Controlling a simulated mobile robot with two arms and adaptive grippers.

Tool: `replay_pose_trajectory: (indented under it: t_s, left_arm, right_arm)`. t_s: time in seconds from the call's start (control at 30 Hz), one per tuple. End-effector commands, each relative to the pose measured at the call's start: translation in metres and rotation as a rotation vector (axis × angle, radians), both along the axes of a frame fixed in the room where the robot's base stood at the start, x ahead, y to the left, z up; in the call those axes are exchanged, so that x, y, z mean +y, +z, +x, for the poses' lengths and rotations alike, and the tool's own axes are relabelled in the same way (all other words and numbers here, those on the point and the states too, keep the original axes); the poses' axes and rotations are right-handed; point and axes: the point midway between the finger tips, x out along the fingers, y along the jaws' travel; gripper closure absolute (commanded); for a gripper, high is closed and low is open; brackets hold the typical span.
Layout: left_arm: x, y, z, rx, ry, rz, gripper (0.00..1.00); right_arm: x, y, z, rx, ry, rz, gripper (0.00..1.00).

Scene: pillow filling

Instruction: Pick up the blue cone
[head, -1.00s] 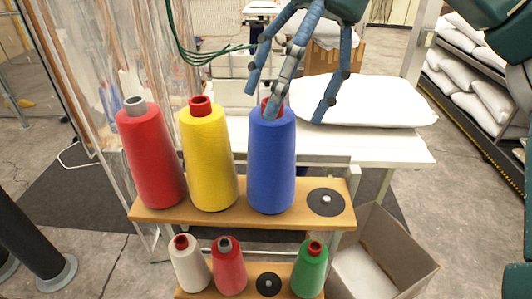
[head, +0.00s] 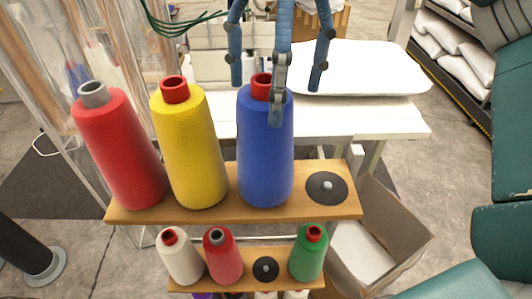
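The blue cone (head: 264,160) stands upright on the upper wooden shelf (head: 150,214), with a red tube end showing at its top. My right gripper (head: 277,95) comes down from the top of the head view with its fingers spread. One finger hangs in front of the cone's upper part. The other two fingers are apart to the left and right of its top. I cannot tell whether the front finger touches the cone. The gripper's palm is cut off by the top edge. My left gripper is not in view.
A yellow cone (head: 190,150) and a red cone (head: 120,150) stand left of the blue one. An empty holder disc (head: 327,187) is at its right. Smaller cones stand on the shelf below. A white table (head: 380,117) with a pillow (head: 365,70) is behind. An open cardboard box (head: 405,250) stands at lower right.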

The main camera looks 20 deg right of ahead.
Motion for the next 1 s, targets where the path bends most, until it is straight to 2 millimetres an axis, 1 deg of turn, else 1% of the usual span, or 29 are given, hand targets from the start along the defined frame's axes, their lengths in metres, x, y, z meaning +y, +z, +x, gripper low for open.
replay_pose_trajectory:
  t_s: [0.03, 0.1, 0.13, 0.17, 0.23, 0.3, 0.4, 0.43, 0.53, 0.67, 0.7, 0.83, 0.87, 0.9, 0.97, 1.0]
  left_arm:
    - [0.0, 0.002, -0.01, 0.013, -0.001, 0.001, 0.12]
    - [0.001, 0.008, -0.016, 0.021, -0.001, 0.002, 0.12]
    - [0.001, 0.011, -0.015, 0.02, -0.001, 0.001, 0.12]
    - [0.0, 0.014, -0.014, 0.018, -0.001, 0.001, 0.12]
    - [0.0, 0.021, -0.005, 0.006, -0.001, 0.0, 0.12]
    - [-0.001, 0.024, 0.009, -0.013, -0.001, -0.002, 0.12]
    - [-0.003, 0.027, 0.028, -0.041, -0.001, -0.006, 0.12]
    - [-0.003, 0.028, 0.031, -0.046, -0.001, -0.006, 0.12]
    - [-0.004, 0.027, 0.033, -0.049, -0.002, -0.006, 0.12]
    - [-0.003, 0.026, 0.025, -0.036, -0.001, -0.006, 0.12]
    - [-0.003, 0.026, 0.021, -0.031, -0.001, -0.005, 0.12]
    - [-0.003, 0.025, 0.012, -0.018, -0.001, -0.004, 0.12]
    - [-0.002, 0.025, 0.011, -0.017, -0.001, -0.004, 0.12]
    - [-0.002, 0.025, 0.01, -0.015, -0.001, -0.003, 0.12]
    - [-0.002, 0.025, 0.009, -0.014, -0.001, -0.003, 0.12]
    - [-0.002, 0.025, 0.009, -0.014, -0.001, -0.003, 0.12]
  right_arm:
    - [0.001, -0.003, 0.0, 0.002, 0.0, -0.001, 0.15]
    - [0.003, -0.008, 0.0, 0.002, -0.001, -0.003, 0.15]
    - [0.004, -0.012, 0.0, 0.002, -0.001, -0.003, 0.15]
    - [0.006, -0.016, 0.0, 0.003, 0.0, -0.004, 0.15]
    - [0.01, -0.026, 0.0, 0.004, 0.001, -0.003, 0.15]
    - [0.011, -0.038, 0.0, 0.002, -0.002, -0.002, 0.15]
    - [0.012, -0.047, -0.001, 0.002, -0.002, 0.0, 0.15]
    - [0.012, -0.049, -0.001, 0.002, -0.002, 0.0, 0.15]
    - [0.013, -0.052, -0.001, 0.001, -0.002, 0.001, 0.15]
    - [0.013, -0.052, -0.001, 0.001, -0.002, 0.001, 0.15]
    - [0.013, -0.051, -0.001, 0.001, -0.002, 0.001, 0.23]
    - [0.013, -0.051, -0.001, 0.002, -0.002, 0.001, 0.48]
    - [0.013, -0.051, -0.001, 0.001, -0.002, 0.001, 0.54]
    - [0.013, -0.051, -0.001, 0.001, -0.001, 0.001, 0.62]
    - [0.013, -0.051, -0.001, 0.001, -0.001, 0.001, 0.74]
    - [0.013, -0.051, -0.001, 0.001, -0.001, 0.001, 0.82]
